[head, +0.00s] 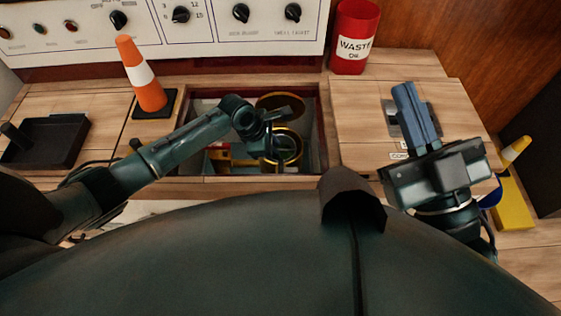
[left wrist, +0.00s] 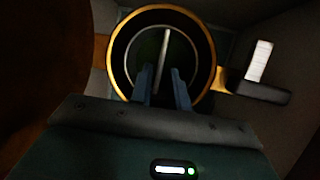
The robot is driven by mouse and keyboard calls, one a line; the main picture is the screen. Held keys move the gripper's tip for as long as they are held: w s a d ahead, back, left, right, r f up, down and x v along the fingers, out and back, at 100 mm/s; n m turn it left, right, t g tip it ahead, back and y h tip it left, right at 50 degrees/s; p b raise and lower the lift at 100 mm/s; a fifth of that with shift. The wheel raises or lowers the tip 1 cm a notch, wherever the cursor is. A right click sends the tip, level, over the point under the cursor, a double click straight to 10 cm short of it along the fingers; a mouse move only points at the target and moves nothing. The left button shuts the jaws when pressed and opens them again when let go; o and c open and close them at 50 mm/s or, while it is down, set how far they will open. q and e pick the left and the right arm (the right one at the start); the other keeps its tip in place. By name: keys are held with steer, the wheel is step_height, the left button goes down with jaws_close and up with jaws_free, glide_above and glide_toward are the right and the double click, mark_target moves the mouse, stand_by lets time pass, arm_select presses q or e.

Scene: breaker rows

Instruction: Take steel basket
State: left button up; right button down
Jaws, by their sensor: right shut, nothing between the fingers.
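In the left wrist view a steel basket (left wrist: 130,62) shows as a thin grey ring with a pale handle bar (left wrist: 165,45) across it. It sits inside a round brass-rimmed housing (left wrist: 111,52), and its inside is dark. The housing also shows in the head view (head: 297,143), down in the open floor bay. My left gripper (left wrist: 162,72) reaches into the bay with its fingers apart, over the near part of the opening. The bar's lower end lines up between the fingers; I cannot tell its depth from them. My right gripper (head: 404,88) is shut and empty over the right-hand boards.
A round lid (head: 280,102) stands open behind the housing. An orange cone (head: 143,78) stands left of the bay, with a black tray (head: 35,150) further left. A red waste-oil bin (head: 354,38) stands at the back right. A yellow stand (head: 513,203) is at far right.

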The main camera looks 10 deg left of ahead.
arm_select(q)
steer(key=shift+w+d+f, duration=0.15)
steer(key=shift+f, duration=0.3)
steer(key=shift+c, duration=0.6)
jaws_close()
stand_by(0.6)
